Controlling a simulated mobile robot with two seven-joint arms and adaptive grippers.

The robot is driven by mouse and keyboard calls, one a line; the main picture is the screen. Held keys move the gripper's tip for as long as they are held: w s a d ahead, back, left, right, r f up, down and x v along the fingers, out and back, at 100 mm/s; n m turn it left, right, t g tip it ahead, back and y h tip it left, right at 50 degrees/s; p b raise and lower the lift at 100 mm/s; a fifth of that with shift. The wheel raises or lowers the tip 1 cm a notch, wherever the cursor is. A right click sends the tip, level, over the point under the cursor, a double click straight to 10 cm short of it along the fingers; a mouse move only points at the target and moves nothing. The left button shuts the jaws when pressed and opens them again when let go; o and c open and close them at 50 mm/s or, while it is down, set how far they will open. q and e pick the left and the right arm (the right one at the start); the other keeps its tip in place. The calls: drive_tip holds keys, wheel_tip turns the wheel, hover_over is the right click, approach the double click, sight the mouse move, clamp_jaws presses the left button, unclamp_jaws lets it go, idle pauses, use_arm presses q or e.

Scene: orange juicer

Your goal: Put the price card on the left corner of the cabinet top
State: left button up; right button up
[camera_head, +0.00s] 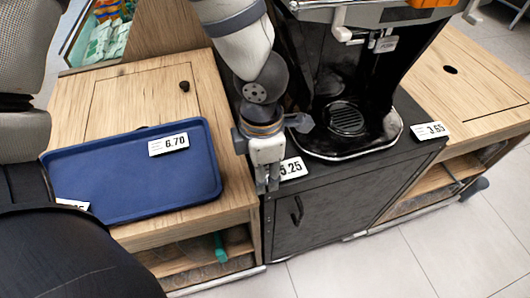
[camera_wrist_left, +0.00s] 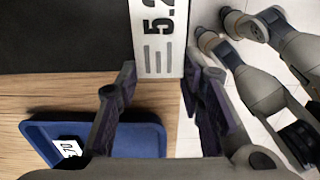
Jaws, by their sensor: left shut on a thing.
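The white price card reading 5.25 (camera_head: 291,168) is at the front left corner of the black cabinet (camera_head: 335,200), partly hidden by my left gripper (camera_head: 267,180). In the left wrist view the card (camera_wrist_left: 158,40) sits between the fingertips of the left gripper (camera_wrist_left: 160,74), which is shut on it. The card's far end is cut off by that view's edge. Whether the card touches the cabinet top, I cannot tell. My right gripper is not clearly seen.
A black juicer (camera_head: 346,118) stands on the cabinet. A blue tray (camera_head: 130,185) with a 6.70 card (camera_head: 168,144) lies on the wooden counter (camera_head: 120,95) at left. A 3.65 card (camera_head: 430,131) is at the cabinet's right end. Tiled floor (camera_head: 450,240) is clear in front.

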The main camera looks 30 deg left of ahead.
use_arm(q)
drive_tip(key=shift+f, duration=0.15)
drive_tip(key=o, duration=1.2)
drive_tip(key=shift+c, duration=0.2)
